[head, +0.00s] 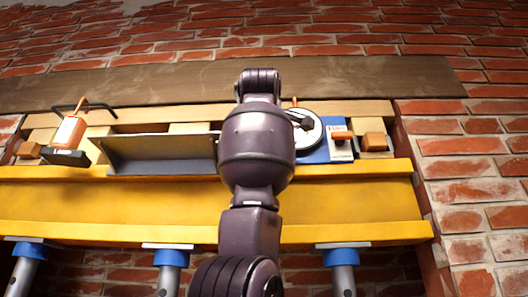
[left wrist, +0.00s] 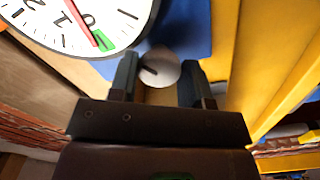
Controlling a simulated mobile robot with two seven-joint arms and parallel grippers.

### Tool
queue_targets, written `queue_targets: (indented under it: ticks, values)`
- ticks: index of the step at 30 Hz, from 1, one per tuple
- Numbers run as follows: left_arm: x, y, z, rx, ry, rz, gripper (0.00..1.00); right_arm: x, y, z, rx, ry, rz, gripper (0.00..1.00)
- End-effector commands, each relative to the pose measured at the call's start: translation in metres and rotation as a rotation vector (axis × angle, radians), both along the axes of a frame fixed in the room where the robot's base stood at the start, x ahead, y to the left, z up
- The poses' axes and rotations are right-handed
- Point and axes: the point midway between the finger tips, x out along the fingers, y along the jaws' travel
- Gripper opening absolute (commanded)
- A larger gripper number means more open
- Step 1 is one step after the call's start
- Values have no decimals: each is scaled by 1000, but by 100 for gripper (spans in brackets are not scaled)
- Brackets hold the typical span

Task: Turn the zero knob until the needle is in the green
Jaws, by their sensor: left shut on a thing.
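The gauge's white dial (head: 303,130) sits on a blue plate (head: 338,125) on the wall, partly hidden behind my arm in the head view. In the left wrist view the dial (left wrist: 70,22) shows a red needle (left wrist: 82,22) and a green patch (left wrist: 104,41). The needle's tip lies at the patch's left edge; I cannot tell if it is inside. My left gripper (left wrist: 160,64) is shut on the zero knob (left wrist: 160,70), a pale round knob with a dark mark, between its fingers. In the head view my arm hides the gripper and knob. My right gripper is not in view.
A yellow beam (head: 120,205) runs below the gauge, resting on blue-topped props (head: 172,258). A grey angled plate (head: 160,155) and an orange-and-white device (head: 70,132) stand left. A white block with an orange knob (head: 341,145) is right of the dial.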

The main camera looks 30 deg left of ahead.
Motion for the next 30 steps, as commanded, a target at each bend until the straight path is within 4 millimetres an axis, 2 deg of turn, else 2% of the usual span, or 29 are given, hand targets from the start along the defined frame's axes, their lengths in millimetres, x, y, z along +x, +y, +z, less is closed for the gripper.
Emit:
queue_targets:
  ticks: [9, 23, 24, 28, 30]
  values:
    - [0, 0, 0, -79, -50, 0, 20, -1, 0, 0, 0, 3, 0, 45]
    - [0, 0, 0, -88, -54, 1, 20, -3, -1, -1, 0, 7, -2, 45]
    - [0, 0, 0, -88, -54, 1, 49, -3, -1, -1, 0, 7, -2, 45]
    - [0, 0, 0, -88, -54, 1, 69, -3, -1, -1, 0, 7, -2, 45]
    - [0, 0, 0, -87, -54, 1, 70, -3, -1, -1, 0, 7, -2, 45]
